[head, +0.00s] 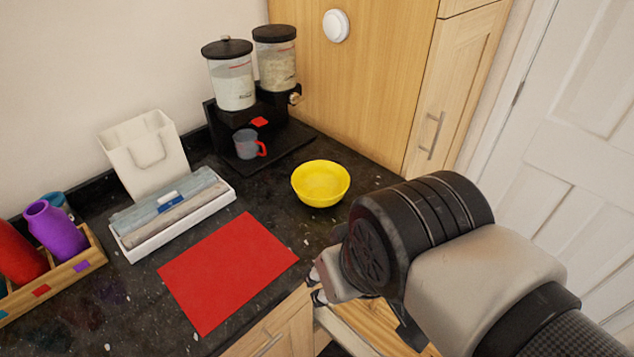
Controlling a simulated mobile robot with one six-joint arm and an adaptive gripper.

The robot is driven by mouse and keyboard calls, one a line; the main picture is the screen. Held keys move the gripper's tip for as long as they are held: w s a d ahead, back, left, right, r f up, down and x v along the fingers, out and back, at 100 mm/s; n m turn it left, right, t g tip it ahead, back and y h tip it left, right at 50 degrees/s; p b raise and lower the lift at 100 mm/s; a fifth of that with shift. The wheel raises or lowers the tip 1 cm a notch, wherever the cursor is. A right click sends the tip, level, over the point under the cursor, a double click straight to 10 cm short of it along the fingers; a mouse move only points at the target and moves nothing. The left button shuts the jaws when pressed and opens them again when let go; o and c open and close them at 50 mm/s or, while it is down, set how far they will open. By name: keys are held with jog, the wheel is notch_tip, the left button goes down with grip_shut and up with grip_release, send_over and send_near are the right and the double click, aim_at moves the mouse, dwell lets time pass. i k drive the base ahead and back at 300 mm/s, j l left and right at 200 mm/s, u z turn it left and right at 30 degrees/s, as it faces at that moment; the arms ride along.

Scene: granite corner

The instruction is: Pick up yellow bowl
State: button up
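The yellow bowl (320,184) stands upright on the dark granite counter, right of centre in the head view. It looks empty. My gripper (317,283) is at the counter's front edge, below the bowl in the picture and apart from it. Most of the gripper is hidden behind my own wrist, and only small parts of its fingers show. I cannot tell whether it is open or shut.
A red mat (228,270) lies left of my gripper. Behind the bowl stands a dispenser (232,80) with a measuring cup (246,144). A white tray (140,250), a white bag (150,158) and a wooden crate (75,270) are left. A wooden cabinet (385,75) borders the counter.

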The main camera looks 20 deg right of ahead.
aim_at(318, 184)
jog(key=j+z, duration=0.35)
jog(key=i+j+z, duration=0.1)
jog(key=j+z, duration=0.6)
jog(key=l, duration=0.1)
